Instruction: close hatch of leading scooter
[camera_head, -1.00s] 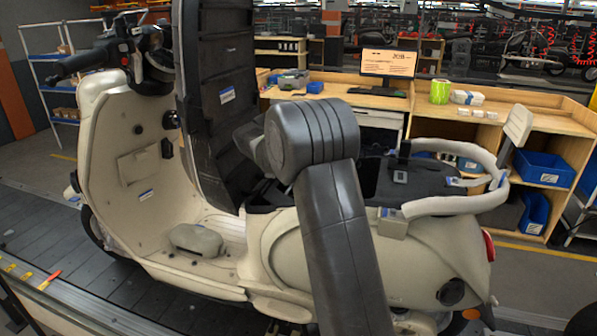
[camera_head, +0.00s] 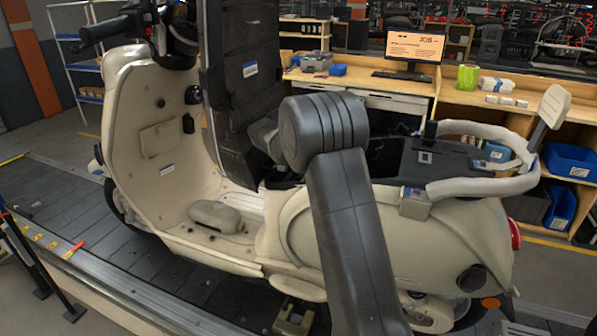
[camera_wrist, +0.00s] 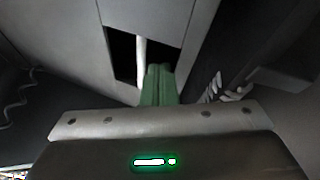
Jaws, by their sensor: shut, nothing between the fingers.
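The cream scooter (camera_head: 300,230) stands side-on on the conveyor. Its hatch (camera_head: 243,75), a tall dark panel with a small label, stands upright, raised above the seat opening. The dark opening behind it is partly hidden by my arm. In the wrist view the green fingertips of my gripper (camera_wrist: 158,84) are together and empty. They point towards a grey surface with a dark rectangular gap (camera_wrist: 124,54); whether they touch it I cannot tell.
The slat conveyor (camera_head: 70,210) runs under the scooter, with a metal rail along its near edge. A grey curved rear rail (camera_head: 480,187) rises at the scooter's tail. A wooden workbench with a monitor (camera_head: 413,50) and blue bins (camera_head: 570,160) stands behind.

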